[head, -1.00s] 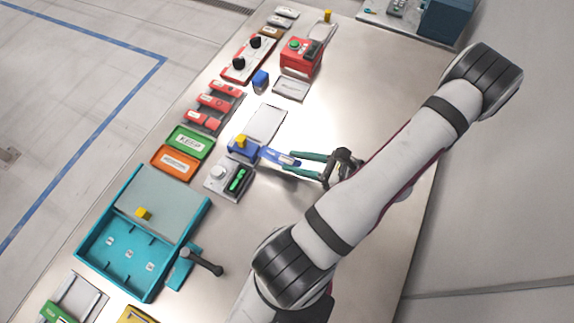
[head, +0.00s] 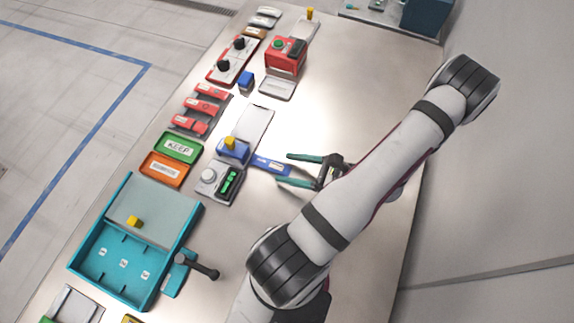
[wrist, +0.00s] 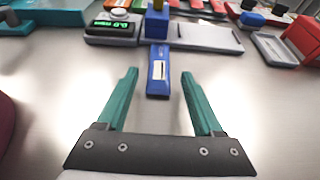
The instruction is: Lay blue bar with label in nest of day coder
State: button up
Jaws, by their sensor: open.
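The blue bar (head: 262,163) with a pale label lies as a strip running from a blue block with a yellow top (head: 232,150) toward my gripper. It also shows in the wrist view (wrist: 158,62), label up, its far end meeting the block (wrist: 157,24). I cannot tell how deep that end sits there. The block, seemingly the day coder, stands beside a grey unit with a green display (head: 228,180). My gripper (head: 284,169) is open, its green fingers on either side of the bar's near end with a gap on both sides.
A flat pale plate (head: 253,122) lies behind the block. Green KEEP (head: 179,146) and orange (head: 165,169) trays stand left. A teal tray (head: 112,285) with a yellow cube is at front left, with a black handle (head: 200,267) beside it. The table right of the bar is clear.

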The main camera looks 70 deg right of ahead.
jog(key=v, duration=0.6)
jog(key=shift+r, duration=0.1)
jog(key=w+a+r+n+g+y, duration=0.8)
jog(key=w+a+r+n+g, duration=0.3)
jog(key=w+n, duration=0.35)
jog(key=a+r+n+g+h, duration=0.2)
jog(key=a+r+n, duration=0.4)
jog(key=a+n, duration=0.3)
jog(key=shift+s+a+g+h, duration=0.4)
jog(key=shift+a+g, duration=0.2)
jog(key=shift+a, duration=0.45)
jog(key=shift+o, duration=0.6)
jog(key=s+a+r+n+h, duration=0.2)
jog(key=s+a+n+h, duration=0.1)
jog(key=n, duration=0.4)
jog(key=shift+s+a, duration=0.5)
jog(key=shift+a, duration=0.65)
jog(key=shift+r, duration=0.1)
